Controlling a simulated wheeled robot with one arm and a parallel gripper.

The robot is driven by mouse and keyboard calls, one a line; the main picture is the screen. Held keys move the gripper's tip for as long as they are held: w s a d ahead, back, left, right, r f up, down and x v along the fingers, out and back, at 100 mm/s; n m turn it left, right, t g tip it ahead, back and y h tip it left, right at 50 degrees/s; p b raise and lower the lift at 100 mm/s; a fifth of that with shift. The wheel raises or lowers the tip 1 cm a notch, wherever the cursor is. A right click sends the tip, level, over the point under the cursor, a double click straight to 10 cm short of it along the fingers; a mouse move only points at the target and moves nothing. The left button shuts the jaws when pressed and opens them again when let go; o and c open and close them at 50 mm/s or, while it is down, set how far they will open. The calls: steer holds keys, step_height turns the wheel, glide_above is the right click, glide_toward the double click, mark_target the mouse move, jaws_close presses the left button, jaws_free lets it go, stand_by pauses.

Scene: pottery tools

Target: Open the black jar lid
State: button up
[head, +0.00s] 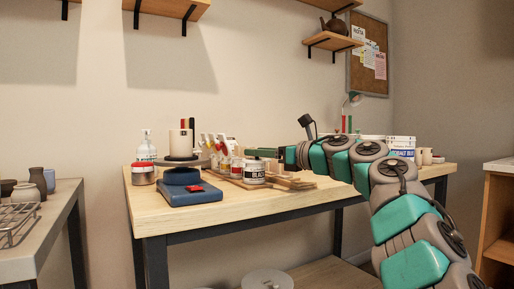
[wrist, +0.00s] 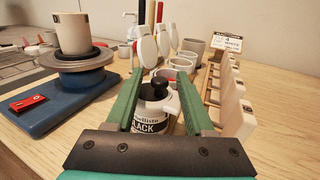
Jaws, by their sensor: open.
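The black jar is a white pot with a "BLACK" label (wrist: 150,126), seen low in the middle of the wrist view. Its black lid (wrist: 154,89) has a round knob on top. The jar also shows on the workbench in the head view (head: 254,172). My gripper (wrist: 160,78) is open, with its green fingers to the left and right of the lid in the wrist view. In the head view my gripper (head: 264,153) is just above the jar. The gripper's dark palm bar hides the lower part of the jar in the wrist view. I cannot tell whether a finger touches the lid.
A blue pottery wheel (wrist: 70,96) with a beige cup (wrist: 75,34) stands left of the jar. A rack of pale blocks (wrist: 232,95) is close on the right. Bare workbench (head: 250,202) lies in front.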

steer(key=shift+w+a, duration=0.35)
steer(key=shift+a, duration=0.15)
jaws_close()
stand_by(1.2)
